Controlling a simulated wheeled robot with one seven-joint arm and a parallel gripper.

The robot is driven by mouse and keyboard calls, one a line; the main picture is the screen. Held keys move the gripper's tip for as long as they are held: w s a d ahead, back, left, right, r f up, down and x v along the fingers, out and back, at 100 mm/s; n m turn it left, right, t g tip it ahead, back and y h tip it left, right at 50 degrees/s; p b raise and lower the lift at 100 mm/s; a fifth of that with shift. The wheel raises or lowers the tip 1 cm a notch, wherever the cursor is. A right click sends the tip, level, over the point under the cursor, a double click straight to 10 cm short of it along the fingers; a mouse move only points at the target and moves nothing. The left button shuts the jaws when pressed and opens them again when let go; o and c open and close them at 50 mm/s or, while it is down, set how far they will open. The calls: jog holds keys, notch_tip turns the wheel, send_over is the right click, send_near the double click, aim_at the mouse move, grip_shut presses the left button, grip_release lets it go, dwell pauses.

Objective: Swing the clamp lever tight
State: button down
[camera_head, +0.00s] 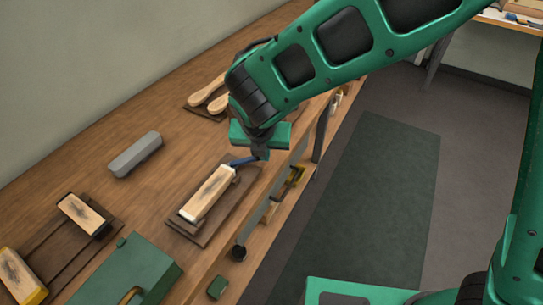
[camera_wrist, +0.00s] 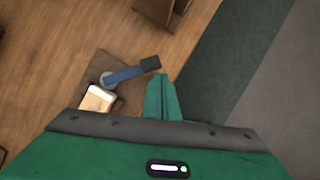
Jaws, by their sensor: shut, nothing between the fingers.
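The clamp lever (camera_wrist: 126,74) is a blue bar with a dark end knob, running from a round grey pivot (camera_wrist: 108,79) beside the wooden brush block. In the head view the blue lever (camera_head: 241,160) sticks out to the right from the far end of the block, toward the bench edge. The pale brush block (camera_head: 208,193) lies on a dark brown base board (camera_head: 188,229). My gripper (camera_head: 262,155) is shut and empty, pointing down at the lever's outer end. In the wrist view my gripper's closed fingers (camera_wrist: 160,92) sit just below the knob; I cannot tell whether they touch it.
On the bench (camera_head: 150,195) are a grey block (camera_head: 136,154), a green box (camera_head: 125,272), more brush blocks on a dark rack (camera_head: 85,215) at left, and wooden brushes (camera_head: 207,92) behind my gripper. The bench's front edge runs close right of the base board.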

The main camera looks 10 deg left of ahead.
jog(key=shift+w+a, duration=0.15)
jog(key=shift+w, duration=0.6)
jog(key=shift+w+a, duration=0.15)
jog(key=shift+w, duration=0.6)
jog(key=shift+w+a, duration=1.05)
jog(key=shift+w, duration=0.25)
jog(key=shift+w+a, duration=0.1)
jog(key=d, duration=0.1)
jog(key=s+d, duration=0.1)
jog(key=d, duration=0.2)
jog(key=shift+s+r, duration=0.1)
jog(key=shift+s, duration=0.2)
jog(key=s+d+r, duration=0.1)
jog(key=d+r, duration=0.2)
jog(key=r, duration=0.6)
jog(key=shift+s, duration=0.15)
jog(key=shift+d, duration=0.15)
